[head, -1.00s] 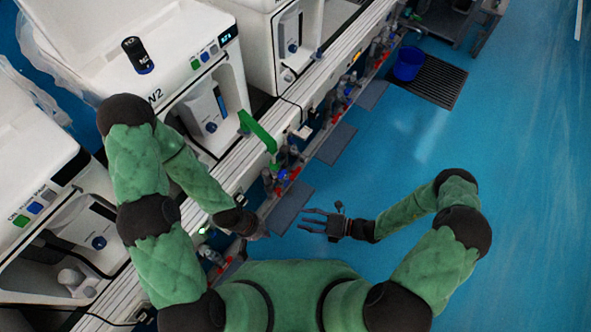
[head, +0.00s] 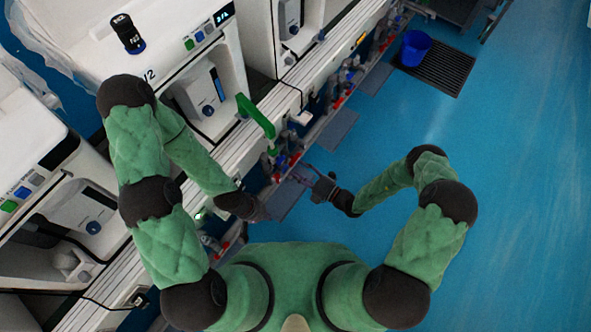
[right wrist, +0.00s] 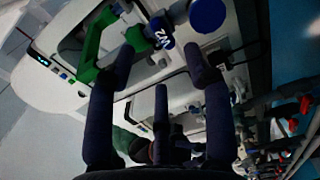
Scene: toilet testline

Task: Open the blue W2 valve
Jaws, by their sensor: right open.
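In the right wrist view a dark blue valve handle marked W2 (right wrist: 160,33) shows at the top middle. A round blue knob (right wrist: 208,14) is just right of it. My right gripper (right wrist: 158,62) is open and empty, its fingers spread below the W2 handle; I cannot tell if they touch it. In the head view my right gripper (head: 306,174) is beside the row of valves (head: 281,163) under the counter edge, and the W2 handle cannot be made out there. My left gripper (head: 257,211) is low by the counter edge; its fingers are unclear.
A green bracket (head: 256,115) reaches out from the counter (head: 232,142) above the valves; it also shows in the right wrist view (right wrist: 92,42). White machines (head: 185,60) stand behind. A blue bucket (head: 414,47) is on a dark floor grate (head: 440,68). The floor at right is clear.

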